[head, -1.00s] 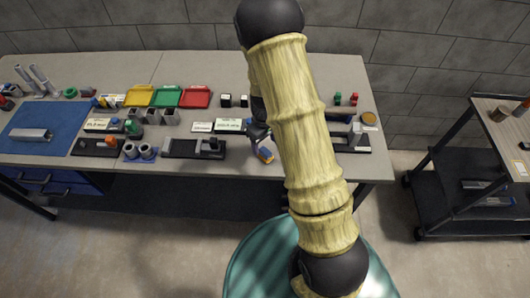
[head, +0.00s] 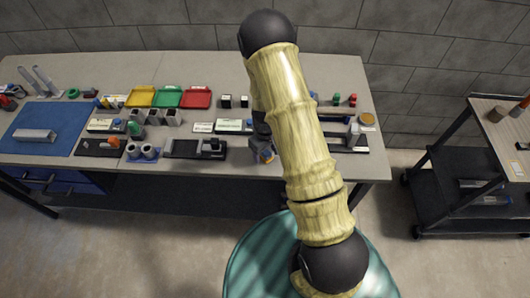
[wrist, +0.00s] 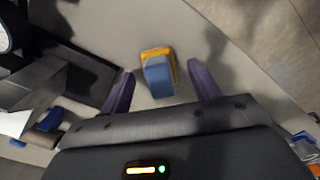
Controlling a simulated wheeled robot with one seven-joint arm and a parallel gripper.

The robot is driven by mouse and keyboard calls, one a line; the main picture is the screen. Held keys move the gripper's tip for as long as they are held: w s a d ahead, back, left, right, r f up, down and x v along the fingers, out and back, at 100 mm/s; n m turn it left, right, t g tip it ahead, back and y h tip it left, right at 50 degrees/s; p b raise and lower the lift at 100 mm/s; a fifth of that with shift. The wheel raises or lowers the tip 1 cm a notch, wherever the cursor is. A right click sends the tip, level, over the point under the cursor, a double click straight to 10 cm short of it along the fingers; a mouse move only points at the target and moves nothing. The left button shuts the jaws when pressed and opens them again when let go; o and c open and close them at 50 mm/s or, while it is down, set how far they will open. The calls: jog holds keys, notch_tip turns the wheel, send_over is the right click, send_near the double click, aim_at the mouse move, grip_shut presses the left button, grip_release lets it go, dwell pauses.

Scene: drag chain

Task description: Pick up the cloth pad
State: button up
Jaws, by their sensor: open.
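A small item with a blue upper part and an orange-yellow part, which looks like the cloth pad (wrist: 157,76), lies on the grey table. It shows between the two fingers of my gripper (wrist: 160,85) in the wrist view. The fingers are apart, one on each side of it, with gaps on both sides. In the head view the pad (head: 266,156) is small near the front table edge, partly covered by my gripper (head: 261,143). I cannot tell the height of the fingertips above the table.
A black fixture (head: 195,148) stands to the left of my gripper, and another dark fixture (head: 348,140) to the right. Coloured trays (head: 167,97) lie further back. The table's front edge is close to the pad. A black cart (head: 470,185) stands at the right.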

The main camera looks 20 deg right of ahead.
jog(key=shift+f, duration=0.1)
dwell(0.4)
jog(key=c, duration=1.1)
jog(key=shift+c, duration=0.2)
notch_tip(320, 180, up, 10)
jog(key=shift+r+b, duration=0.1)
jog(key=shift+b, duration=1.1)
jog(key=o, duration=0.4)
jog(key=shift+c, duration=1.2)
